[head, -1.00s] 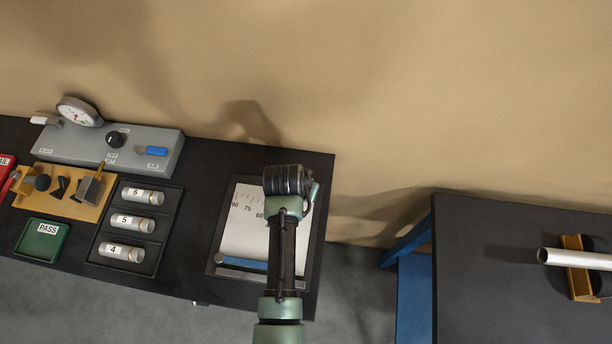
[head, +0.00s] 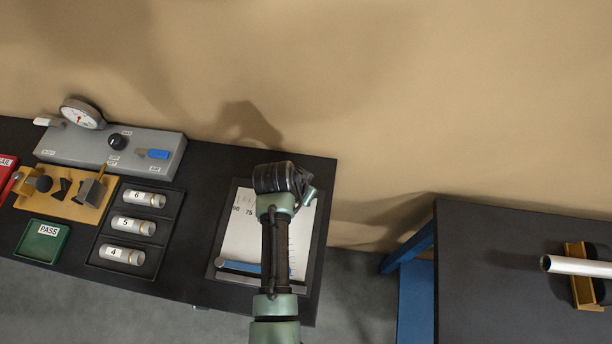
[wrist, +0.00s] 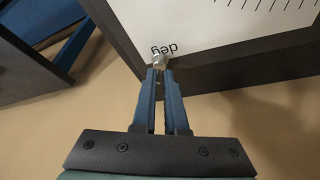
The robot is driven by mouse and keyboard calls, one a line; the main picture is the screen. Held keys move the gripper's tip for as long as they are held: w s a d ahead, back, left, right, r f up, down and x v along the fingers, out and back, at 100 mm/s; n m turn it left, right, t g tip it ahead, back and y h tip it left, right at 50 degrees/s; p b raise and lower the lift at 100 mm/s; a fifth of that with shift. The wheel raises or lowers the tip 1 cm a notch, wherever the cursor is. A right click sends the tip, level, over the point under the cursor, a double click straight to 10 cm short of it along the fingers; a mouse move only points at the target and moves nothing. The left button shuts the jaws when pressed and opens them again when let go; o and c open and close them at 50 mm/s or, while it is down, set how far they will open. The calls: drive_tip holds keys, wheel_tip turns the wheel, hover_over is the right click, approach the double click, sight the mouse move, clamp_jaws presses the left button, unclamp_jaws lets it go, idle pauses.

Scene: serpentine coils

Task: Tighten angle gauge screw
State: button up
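The angle gauge is a framed white panel (head: 249,240) with a printed degree scale and a blue bar (head: 240,267) along its lower edge, on the dark bench in the head view. In the wrist view, its white face (wrist: 200,18) shows upside down with a "deg" label. A small silver screw (wrist: 160,60) sits by that label. The two blue fingers of my gripper (wrist: 160,73) meet the screw at their tips with a narrow gap between them. I cannot tell whether they clamp it. In the head view my wrist covers the screw and fingers.
Left on the bench are a grey dial-gauge unit (head: 100,149), a rack (head: 155,258) of numbered cylinders, a green PASS tray (head: 41,240) and a yellow fixture (head: 60,201). A second table (head: 490,290) with a pipe (head: 575,266) stands right, across a gap.

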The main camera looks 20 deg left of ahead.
drive_tip(key=o, duration=0.4)
drive_tip(key=shift+r, duration=0.2)
drive_tip(key=shift+f, duration=0.1)
drive_tip(key=shift+s, duration=0.1)
drive_tip(key=b+v, duration=0.2)
drive_tip(key=v, duration=1.1)
